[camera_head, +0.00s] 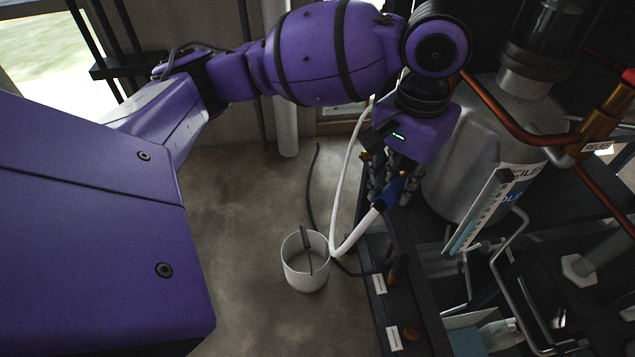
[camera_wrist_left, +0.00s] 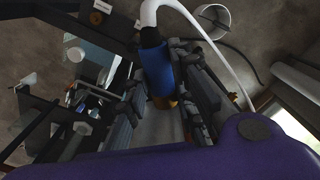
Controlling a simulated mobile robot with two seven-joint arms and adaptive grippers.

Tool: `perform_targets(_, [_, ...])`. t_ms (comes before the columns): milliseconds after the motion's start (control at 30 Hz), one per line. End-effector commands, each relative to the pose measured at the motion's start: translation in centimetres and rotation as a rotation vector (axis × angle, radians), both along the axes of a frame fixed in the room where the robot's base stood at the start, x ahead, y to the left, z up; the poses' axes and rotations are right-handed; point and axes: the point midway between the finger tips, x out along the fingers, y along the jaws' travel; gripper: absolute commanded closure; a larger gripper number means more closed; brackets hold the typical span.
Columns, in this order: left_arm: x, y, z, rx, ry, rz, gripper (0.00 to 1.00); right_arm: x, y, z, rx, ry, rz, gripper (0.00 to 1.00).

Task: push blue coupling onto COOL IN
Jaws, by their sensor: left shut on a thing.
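The blue coupling (camera_head: 387,196) is on the end of a white hose (camera_head: 347,195). My left gripper (camera_head: 388,182) is shut on it, above the dark rail at the front of the machine. In the left wrist view the coupling (camera_wrist_left: 155,66) sits between the fingers (camera_wrist_left: 160,88), with the hose (camera_wrist_left: 180,12) bending away from one end and brass at the other. Two white labels (camera_head: 379,284) (camera_head: 394,338) are on the rail, too small to read, so I cannot tell which port is COOL IN. A brass fitting (camera_head: 411,333) shows beside the lower label. My right gripper is out of view.
A white bucket (camera_head: 305,277) stands on the floor left of the rail, with a dark hose nearby. A large grey tank (camera_head: 465,160) stands just right of the gripper. Copper pipes (camera_head: 510,122) and a dark frame fill the right side.

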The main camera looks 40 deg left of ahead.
Motion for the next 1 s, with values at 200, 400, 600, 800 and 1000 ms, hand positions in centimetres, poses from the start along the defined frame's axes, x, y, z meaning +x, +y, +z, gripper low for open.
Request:
perform_targets(200, [2.9,1.1,-2.2,0.079,0.001,0.001,1.00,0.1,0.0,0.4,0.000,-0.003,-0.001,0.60])
perform_targets(400, [7.0,4.2,-5.6,0.254,-0.004,-0.030,1.00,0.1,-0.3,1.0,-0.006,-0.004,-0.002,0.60])
perform_targets(600, [10.3,9.0,-9.0,0.522,-0.036,-0.136,1.00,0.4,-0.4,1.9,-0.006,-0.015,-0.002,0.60])
perform_targets(800, [11.2,12.7,-11.0,0.739,-0.092,-0.248,1.00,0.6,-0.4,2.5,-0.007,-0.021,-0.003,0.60])
perform_targets(1000, [11.2,14.6,-11.9,0.856,-0.139,-0.313,1.00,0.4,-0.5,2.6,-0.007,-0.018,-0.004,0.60])
